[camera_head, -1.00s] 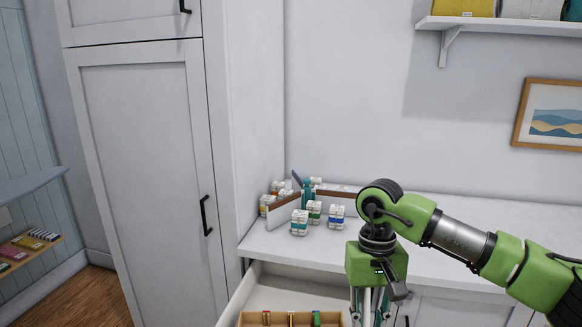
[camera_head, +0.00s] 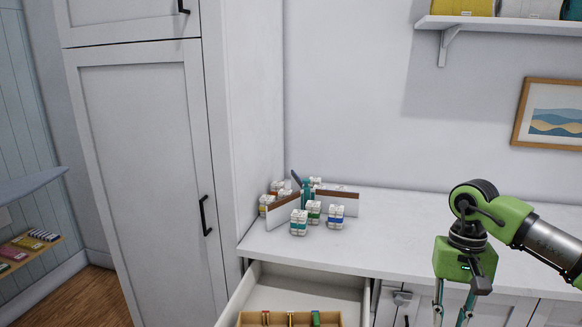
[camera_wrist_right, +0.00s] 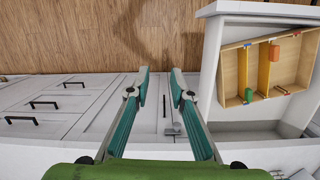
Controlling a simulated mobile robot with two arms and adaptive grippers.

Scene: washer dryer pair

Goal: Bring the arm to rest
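My right arm (camera_head: 540,245) comes in from the right in the head view, with its green wrist bent downward. My right gripper (camera_head: 453,305) hangs in front of the white cabinet fronts, to the right of the open drawer; its fingertips are cut off by the lower edge there. In the right wrist view the right gripper (camera_wrist_right: 160,82) shows its two teal fingers apart, with nothing between them. My left gripper is in neither view.
A white drawer (camera_head: 260,291) stands open, holding a wooden divided tray (camera_head: 335,321), which also shows in the right wrist view (camera_wrist_right: 312,48). Several small bottles (camera_head: 336,216) and brown-topped panels stand on the white counter (camera_head: 395,240). A tall white cabinet (camera_head: 150,170) is at left.

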